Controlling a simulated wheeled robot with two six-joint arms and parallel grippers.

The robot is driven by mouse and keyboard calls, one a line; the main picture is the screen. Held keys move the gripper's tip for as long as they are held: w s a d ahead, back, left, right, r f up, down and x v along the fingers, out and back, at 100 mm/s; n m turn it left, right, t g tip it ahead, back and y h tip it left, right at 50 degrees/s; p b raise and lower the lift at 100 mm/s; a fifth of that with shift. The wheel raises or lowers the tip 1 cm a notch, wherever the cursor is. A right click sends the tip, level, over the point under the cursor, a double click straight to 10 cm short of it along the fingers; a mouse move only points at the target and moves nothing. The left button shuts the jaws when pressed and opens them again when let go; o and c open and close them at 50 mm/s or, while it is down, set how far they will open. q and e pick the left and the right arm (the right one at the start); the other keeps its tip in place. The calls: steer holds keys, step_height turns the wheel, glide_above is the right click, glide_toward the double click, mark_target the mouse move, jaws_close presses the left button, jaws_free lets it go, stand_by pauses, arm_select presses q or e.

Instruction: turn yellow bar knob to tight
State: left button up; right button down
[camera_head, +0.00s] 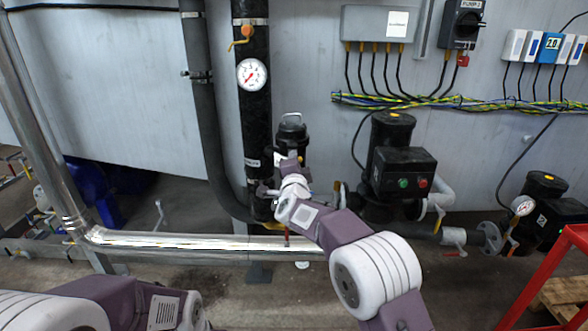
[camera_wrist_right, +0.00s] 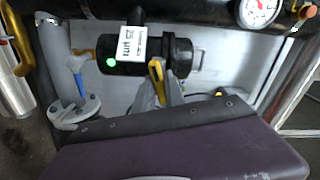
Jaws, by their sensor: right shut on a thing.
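The yellow bar knob (camera_wrist_right: 156,72) shows in the right wrist view as a short upright yellow bar in front of a dark cylindrical housing. My right gripper (camera_wrist_right: 160,84) is shut on it, with grey fingers at its lower part. The purple body of my arm hides the area below. In the head view my right arm reaches up to the foot of the dark vertical pipe (camera_head: 255,125), and the wrist hides the knob and the fingertips. My left arm shows at the bottom left of the head view, with its gripper out of view.
A shiny horizontal pipe (camera_head: 190,241) runs left of my right wrist. A black pump with a control box (camera_head: 405,172) stands close on the right. A red frame (camera_head: 545,275) is at the lower right. A gauge (camera_head: 252,74) sits on the vertical pipe.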

steer(key=m+b, duration=0.4)
steer(key=m, duration=0.1)
steer(key=shift+f+m, duration=0.3)
steer(key=shift+f, duration=0.1)
steer(key=m+b, duration=0.2)
steer(key=m, duration=0.2)
steer(key=shift+m+b, duration=0.3)
steer(key=m+b, duration=0.2)
steer(key=m, duration=0.3)
steer(key=shift+a+f+b, duration=0.15)
steer(key=shift+b, duration=0.2)
steer(key=shift+a+m+b, duration=0.1)
steer(key=shift+m+b, duration=0.8)
steer(key=shift+m, duration=1.7)
steer(key=c, duration=1.4)
jaws_free()
steer(key=shift+c, duration=0.2)
